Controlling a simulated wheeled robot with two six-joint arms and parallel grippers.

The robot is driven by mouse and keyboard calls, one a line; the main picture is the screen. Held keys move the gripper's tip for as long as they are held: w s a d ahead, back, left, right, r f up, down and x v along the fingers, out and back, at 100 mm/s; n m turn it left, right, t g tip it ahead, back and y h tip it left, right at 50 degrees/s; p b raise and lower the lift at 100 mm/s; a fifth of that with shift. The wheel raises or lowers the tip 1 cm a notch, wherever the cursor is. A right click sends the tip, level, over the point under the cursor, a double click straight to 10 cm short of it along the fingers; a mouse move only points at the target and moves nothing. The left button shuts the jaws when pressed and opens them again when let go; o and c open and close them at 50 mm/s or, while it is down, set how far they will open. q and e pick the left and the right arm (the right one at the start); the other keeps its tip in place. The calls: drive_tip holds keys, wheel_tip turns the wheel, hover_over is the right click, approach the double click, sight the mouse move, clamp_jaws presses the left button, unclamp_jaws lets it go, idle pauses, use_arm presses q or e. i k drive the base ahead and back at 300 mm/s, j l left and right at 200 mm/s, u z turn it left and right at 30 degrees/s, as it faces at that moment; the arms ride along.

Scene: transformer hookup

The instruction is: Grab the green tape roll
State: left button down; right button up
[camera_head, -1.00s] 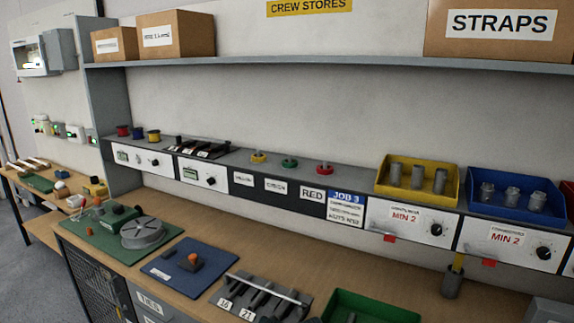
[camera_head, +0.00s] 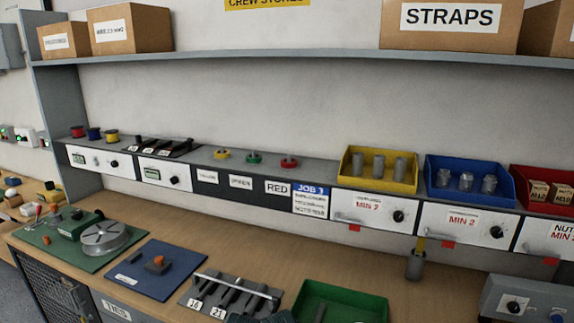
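The green tape roll (camera_head: 254,159) is a small ring on the grey ledge above the bench, over the label strip. A yellow tape roll (camera_head: 222,154) sits to its left and a red tape roll (camera_head: 289,162) to its right, each apart from it. All three look upright on small bases.
A yellow bin (camera_head: 346,180) and a blue bin (camera_head: 452,200) stand right of the rolls. A shelf (camera_head: 290,55) with cardboard boxes runs above. The bench below holds a blue mat (camera_head: 150,283), a wrench rack (camera_head: 205,303) and a green tray (camera_head: 370,305).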

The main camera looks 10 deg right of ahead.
sight(259, 157)
drive_tip(key=j+z, duration=0.1)
drive_tip(key=z, duration=0.35)
drive_tip(key=j+z, duration=0.15)
drive_tip(key=z, duration=0.3)
drive_tip(key=i+j+z, duration=0.1)
drive_tip(key=z, duration=0.35)
drive_tip(key=j+z, duration=0.15)
drive_tip(key=z, duration=0.3)
drive_tip(key=k+j+z, duration=0.15)
drive_tip(key=j+z, duration=0.15)
drive_tip(key=j, duration=0.2)
drive_tip(key=k+j+z, duration=0.3)
drive_tip(key=j, duration=0.15)
drive_tip(key=k+j+z, duration=0.25)
drive_tip(key=j, duration=0.2)
drive_tip(key=k+j+z, duration=0.15)
drive_tip(key=j+z, duration=0.15)
drive_tip(key=k+j, duration=0.85)
drive_tip(key=j, duration=0.15)
